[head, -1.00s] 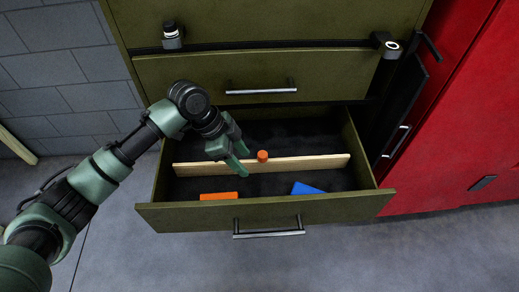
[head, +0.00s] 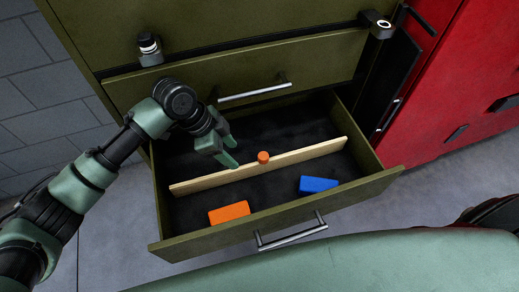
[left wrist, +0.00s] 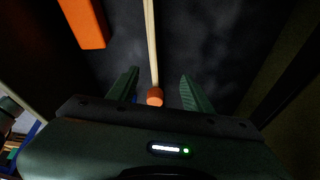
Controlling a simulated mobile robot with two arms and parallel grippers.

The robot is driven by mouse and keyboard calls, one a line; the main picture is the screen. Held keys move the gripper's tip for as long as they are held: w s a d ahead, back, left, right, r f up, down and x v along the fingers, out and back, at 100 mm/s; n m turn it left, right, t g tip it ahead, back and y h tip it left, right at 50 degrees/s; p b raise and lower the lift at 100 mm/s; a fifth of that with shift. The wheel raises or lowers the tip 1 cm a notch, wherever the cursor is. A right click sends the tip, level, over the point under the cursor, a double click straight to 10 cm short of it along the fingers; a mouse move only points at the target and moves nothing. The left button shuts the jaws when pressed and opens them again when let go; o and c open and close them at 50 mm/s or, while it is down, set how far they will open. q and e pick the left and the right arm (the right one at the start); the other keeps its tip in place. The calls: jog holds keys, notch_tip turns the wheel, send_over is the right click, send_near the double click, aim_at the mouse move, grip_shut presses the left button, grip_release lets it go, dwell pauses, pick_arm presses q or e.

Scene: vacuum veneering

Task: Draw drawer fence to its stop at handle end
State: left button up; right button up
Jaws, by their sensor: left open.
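The drawer fence (head: 300,154) is a pale wooden strip standing across the open olive drawer, with an orange knob (head: 263,157) near its middle. It is well back from the drawer front (head: 205,244), which carries a bar handle (head: 290,232). My left gripper (head: 230,158) is open and empty, just left of the knob in the head view. In the left wrist view the knob (left wrist: 155,97) and fence (left wrist: 151,45) line up between the spread fingers (left wrist: 160,88); I cannot tell the height gap. My right gripper is not in view.
An orange block (head: 229,212) and a blue block (head: 318,184) lie on the dark drawer floor between fence and front. A closed drawer with a handle (head: 255,90) is above. A red cabinet (head: 450,110) stands at right.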

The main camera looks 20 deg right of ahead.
aim_at(263, 156)
pick_arm(q)
jog(key=d, duration=0.4)
jog(key=s+d+p, duration=0.1)
jog(key=d, duration=0.2)
jog(key=shift+x, duration=1.1)
jog(key=shift+d+f, duration=0.15)
jog(key=shift+f, duration=0.3)
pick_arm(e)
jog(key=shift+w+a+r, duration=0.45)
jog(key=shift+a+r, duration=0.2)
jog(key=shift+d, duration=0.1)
pick_arm(q)
grip_shut()
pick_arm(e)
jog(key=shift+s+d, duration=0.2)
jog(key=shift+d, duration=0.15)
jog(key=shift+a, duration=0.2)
